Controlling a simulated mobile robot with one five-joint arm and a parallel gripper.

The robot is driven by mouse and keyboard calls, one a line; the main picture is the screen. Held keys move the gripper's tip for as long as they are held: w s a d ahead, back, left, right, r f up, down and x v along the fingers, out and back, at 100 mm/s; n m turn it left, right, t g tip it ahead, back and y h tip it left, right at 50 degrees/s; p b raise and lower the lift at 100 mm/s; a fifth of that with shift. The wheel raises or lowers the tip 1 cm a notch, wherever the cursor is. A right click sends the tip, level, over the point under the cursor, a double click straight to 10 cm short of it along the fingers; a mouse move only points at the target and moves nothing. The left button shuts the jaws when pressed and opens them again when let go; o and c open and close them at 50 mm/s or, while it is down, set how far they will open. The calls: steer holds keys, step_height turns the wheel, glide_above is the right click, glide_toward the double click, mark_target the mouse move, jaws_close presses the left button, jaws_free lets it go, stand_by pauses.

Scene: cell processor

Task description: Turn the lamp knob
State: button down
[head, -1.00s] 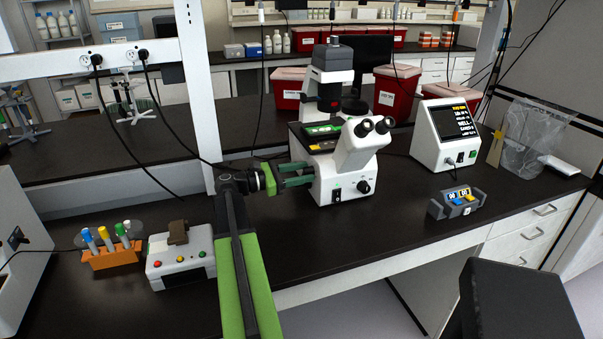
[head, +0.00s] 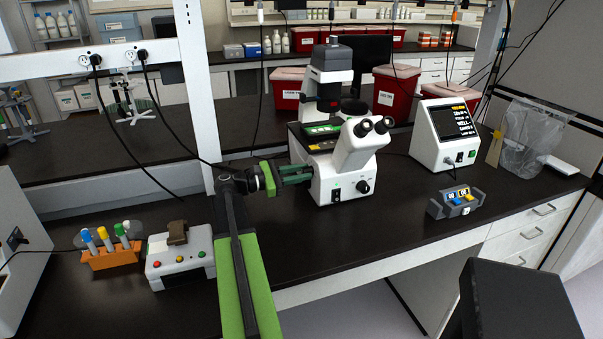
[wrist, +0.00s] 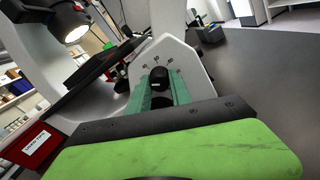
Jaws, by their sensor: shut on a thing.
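The white microscope (head: 330,188) stands on the dark bench, with its eyepieces facing right. The lamp knob (wrist: 158,77) is a black knob on the microscope's white side panel, with several small dial marks above it in the wrist view. My gripper (head: 308,172) reaches in from the left and touches that side. In the wrist view my green fingers (wrist: 159,88) are shut on the knob, one at each side. The knob is hidden in the head view. The microscope's lamp (wrist: 74,32) glows at the upper left of the wrist view.
A white device with colored buttons (head: 181,262) and an orange tube rack (head: 112,258) stand at the left. A screen unit (head: 440,145) and a small grey holder (head: 455,203) are at the right. The bench in front of the microscope is clear.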

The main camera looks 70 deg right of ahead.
steer(key=shift+r+m, duration=0.1)
steer(key=shift+m, duration=7.8)
steer(key=c, duration=1.2)
jaws_free()
steer(key=shift+o, duration=0.2)
steer(key=shift+w, duration=0.1)
steer(key=v, duration=1.7)
steer(key=shift+w+a, duration=0.1)
